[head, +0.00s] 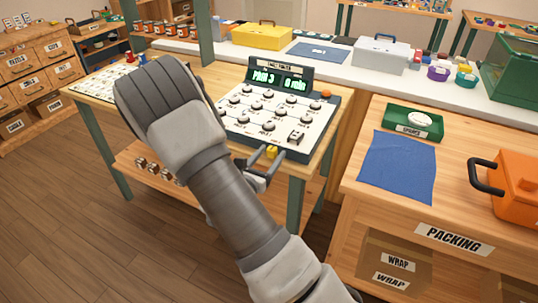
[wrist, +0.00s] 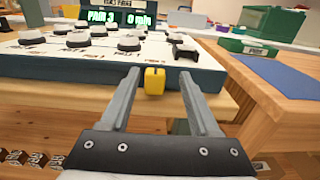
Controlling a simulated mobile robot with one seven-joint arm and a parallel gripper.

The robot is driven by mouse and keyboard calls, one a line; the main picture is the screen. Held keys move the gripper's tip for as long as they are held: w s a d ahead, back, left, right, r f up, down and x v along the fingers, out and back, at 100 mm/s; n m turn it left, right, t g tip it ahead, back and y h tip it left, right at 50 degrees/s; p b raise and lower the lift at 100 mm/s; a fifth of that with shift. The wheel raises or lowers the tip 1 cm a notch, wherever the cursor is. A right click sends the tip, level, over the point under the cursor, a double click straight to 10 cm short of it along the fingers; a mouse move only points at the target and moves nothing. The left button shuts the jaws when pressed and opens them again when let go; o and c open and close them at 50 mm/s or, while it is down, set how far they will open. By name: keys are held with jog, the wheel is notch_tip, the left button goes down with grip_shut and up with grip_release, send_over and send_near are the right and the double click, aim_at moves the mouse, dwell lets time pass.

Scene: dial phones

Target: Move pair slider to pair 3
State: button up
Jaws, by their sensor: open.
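The phone-timer panel (head: 325,115) is a dark box with a white top bearing several round knobs. Its display (head: 278,80) reads "PAIR 3" and "0 min"; the same display (wrist: 115,18) shows in the wrist view. A yellow slider tab (head: 272,152) sticks out at the panel's front edge, right of the front's middle. My gripper (head: 265,157) is open at that front edge. In the wrist view, the yellow tab (wrist: 154,82) appears between the fingertips of my gripper (wrist: 156,76), with gaps on both sides. I cannot tell whether the fingers touch it.
The panel stands on a wooden table (head: 318,152) with green legs. My arm hides part of the table's left side.

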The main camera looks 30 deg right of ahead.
jog(key=p+v, duration=0.2)
jog(key=v, duration=1.5)
jog(key=shift+a, duration=0.2)
jog(key=shift+s, duration=0.1)
